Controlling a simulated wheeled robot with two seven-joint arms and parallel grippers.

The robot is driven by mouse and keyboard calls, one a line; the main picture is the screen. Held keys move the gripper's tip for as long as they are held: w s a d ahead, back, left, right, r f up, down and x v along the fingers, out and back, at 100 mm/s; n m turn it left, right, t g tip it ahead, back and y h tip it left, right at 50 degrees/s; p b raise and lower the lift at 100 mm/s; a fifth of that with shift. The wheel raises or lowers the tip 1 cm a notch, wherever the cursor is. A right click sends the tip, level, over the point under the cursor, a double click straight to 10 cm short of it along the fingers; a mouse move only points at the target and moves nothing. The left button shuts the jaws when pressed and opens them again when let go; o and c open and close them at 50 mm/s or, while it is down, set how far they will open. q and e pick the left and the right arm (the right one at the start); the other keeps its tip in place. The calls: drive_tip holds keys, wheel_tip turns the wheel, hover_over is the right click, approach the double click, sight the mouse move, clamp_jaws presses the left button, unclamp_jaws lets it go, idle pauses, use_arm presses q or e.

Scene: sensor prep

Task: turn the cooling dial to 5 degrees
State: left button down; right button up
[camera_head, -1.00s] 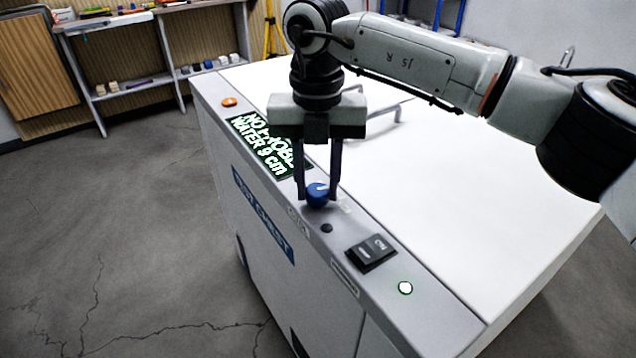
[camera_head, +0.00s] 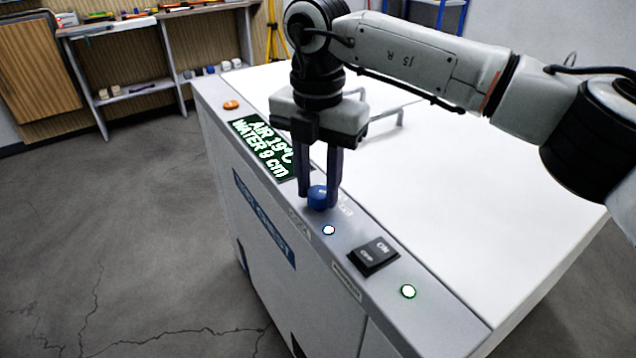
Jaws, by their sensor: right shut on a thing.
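The blue cooling dial (camera_head: 317,198) sits on the grey control strip along the white test chest's (camera_head: 440,200) front edge. My right gripper (camera_head: 319,192) points down from above, its two dark fingers shut on the dial from either side. The dial's pointer and scale marks are too small and partly covered to read. The display (camera_head: 262,147) on the strip, partly behind the gripper, reads "AIR 19°C" and "WATER 9 cm". A small lamp (camera_head: 328,230) just below the dial glows white. My left gripper is out of view.
A lid handle (camera_head: 385,125) stands behind the gripper. Shelves (camera_head: 150,90) stand at the back left.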

sight(318, 192)
drive_tip(key=shift+w+r, duration=0.1)
drive_tip(key=o, duration=1.1)
drive_tip(key=shift+c, duration=0.2)
wheel_tip(318, 192, up, 10)
drive_tip(key=shift+r, duration=0.15)
